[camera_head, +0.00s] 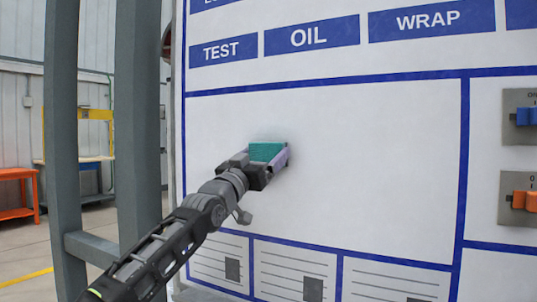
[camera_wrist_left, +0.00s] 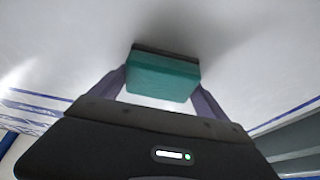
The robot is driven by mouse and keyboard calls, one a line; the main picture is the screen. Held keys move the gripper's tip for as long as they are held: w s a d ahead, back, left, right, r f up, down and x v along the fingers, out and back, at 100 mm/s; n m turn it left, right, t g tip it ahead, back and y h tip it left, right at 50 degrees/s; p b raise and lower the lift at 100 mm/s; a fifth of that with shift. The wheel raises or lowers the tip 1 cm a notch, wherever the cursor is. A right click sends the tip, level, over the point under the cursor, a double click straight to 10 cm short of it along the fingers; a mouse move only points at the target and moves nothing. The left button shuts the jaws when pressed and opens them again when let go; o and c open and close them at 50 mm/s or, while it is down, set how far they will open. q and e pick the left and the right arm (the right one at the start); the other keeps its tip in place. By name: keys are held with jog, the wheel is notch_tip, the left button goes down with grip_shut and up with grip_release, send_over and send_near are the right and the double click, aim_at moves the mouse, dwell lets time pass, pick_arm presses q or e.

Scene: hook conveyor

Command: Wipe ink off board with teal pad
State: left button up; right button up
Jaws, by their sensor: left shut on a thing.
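The white board (camera_head: 380,140) fills most of the head view, with a large blank panel framed in blue lines. My left gripper (camera_head: 270,160) is at the left-middle of that panel, shut on the teal pad (camera_head: 266,151). In the left wrist view the teal pad (camera_wrist_left: 162,76) sits between the two purple fingers, its dark far face at or very near the board. I cannot tell whether it touches. No clear ink mark shows on the visible panel; a soft dark shade surrounds the pad. The board behind the pad is hidden. My right gripper is not in view.
Blue labels such as OIL (camera_head: 311,37) run above the panel, and printed sheets (camera_head: 305,272) sit below. A blue switch (camera_head: 526,116) and an orange switch (camera_head: 525,201) are at the right. Grey posts (camera_head: 138,110) stand left of the board, near my left arm.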

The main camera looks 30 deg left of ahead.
aim_at(251, 155)
pick_arm(q)
jog(key=shift+a+r+p, duration=0.15)
jog(key=shift+a+p, duration=0.65)
jog(key=shift+a, duration=0.25)
jog(key=shift+a+p, duration=0.3)
jog(key=shift+a, duration=0.35)
jog(key=a+p, duration=0.2)
jog(key=a, duration=0.1)
jog(key=shift+s+a, duration=0.1)
jog(key=shift+a, duration=0.15)
